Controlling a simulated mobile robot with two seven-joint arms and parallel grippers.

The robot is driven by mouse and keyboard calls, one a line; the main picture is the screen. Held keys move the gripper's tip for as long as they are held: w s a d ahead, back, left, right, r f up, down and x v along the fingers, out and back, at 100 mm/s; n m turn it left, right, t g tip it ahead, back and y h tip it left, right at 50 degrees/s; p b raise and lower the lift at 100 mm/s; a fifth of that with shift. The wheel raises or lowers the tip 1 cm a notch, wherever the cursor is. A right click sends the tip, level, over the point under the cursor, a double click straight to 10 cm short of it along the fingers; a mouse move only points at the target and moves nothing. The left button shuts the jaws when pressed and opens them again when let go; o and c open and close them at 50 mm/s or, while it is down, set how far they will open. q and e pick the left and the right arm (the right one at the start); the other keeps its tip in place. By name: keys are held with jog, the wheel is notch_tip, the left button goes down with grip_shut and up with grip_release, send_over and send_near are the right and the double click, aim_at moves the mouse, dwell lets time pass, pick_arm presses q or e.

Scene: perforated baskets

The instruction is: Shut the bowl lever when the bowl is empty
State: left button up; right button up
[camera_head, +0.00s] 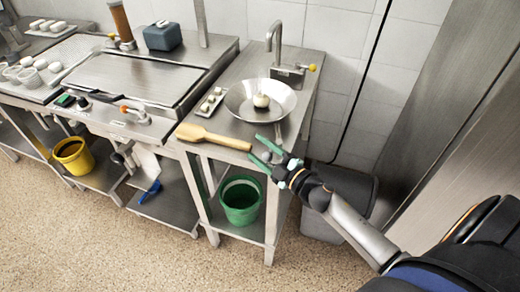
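The bowl (237,104) is a wide, shallow metal pan on the steel counter below the tap. It is not empty: a round white thing (261,101) sits in it. A thin metal piece that may be the bowl lever (278,132) shows at the bowl's front edge. My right gripper (262,153) has green fingers spread apart at the counter's front edge, just in front of this piece. A small grey rounded part shows by the fingers; I cannot tell whether they touch it. My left gripper is out of view.
A wooden paddle (213,137) lies left of my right gripper. A small tray with white pieces (211,102) stands left of the bowl. The tap (275,45) rises behind it. A green bucket (240,200) stands on the shelf below, and a grey bin (345,190) stands right of the counter.

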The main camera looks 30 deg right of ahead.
jog(key=shift+o, duration=0.3)
jog(key=shift+s, duration=0.1)
jog(key=b+v, duration=0.1)
jog(key=v, duration=1.1)
jog(key=shift+s, duration=0.2)
jog(key=shift+c, duration=0.3)
